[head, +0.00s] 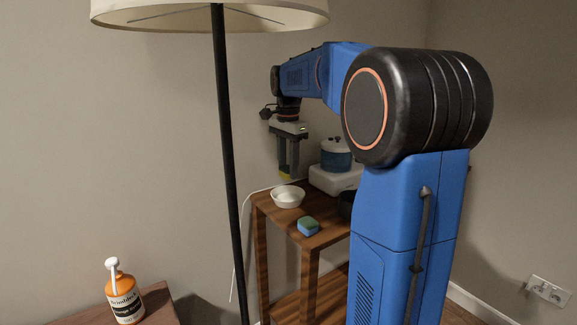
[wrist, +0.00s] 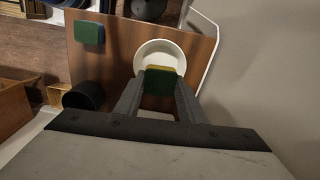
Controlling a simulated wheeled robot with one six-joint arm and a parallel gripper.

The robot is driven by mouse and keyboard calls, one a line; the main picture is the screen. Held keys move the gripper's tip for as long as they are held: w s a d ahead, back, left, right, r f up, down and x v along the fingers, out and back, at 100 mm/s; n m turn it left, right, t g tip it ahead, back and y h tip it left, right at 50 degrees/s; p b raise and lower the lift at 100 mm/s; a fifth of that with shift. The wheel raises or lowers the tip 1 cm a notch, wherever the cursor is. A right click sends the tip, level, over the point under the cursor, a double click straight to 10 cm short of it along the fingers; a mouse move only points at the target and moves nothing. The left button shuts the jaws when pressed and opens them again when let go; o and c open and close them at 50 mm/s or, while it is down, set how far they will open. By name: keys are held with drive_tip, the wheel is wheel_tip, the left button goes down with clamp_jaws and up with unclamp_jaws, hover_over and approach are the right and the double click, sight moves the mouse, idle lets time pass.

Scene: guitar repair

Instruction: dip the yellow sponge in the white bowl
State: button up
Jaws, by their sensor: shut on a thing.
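My gripper (head: 287,168) is shut on the yellow sponge (head: 285,175), which has a green layer. In the wrist view, the sponge (wrist: 160,70) sits between my fingertips (wrist: 160,84) and covers the near part of the white bowl (wrist: 172,47). In the head view, the white bowl (head: 288,198) stands upright on the wooden table, with the sponge just above and behind its far rim. The gap between sponge and bowl is hard to judge. The bowl looks empty, though part of its inside is hidden.
A blue sponge with a green top (head: 308,227) lies near the table's (head: 262,208) front edge. A dark cup (wrist: 85,96) stands nearby. A blue pot (head: 336,154) sits on a white appliance (head: 330,180) at the back right. A black lamp pole (head: 228,150) rises left of the table.

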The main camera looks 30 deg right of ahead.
drive_tip(key=shift+f, duration=4.05)
drive_tip(key=shift+r, duration=0.1)
drive_tip(key=shift+r, duration=3.2)
drive_tip(key=shift+r, duration=0.1)
drive_tip(key=shift+r, duration=1.9)
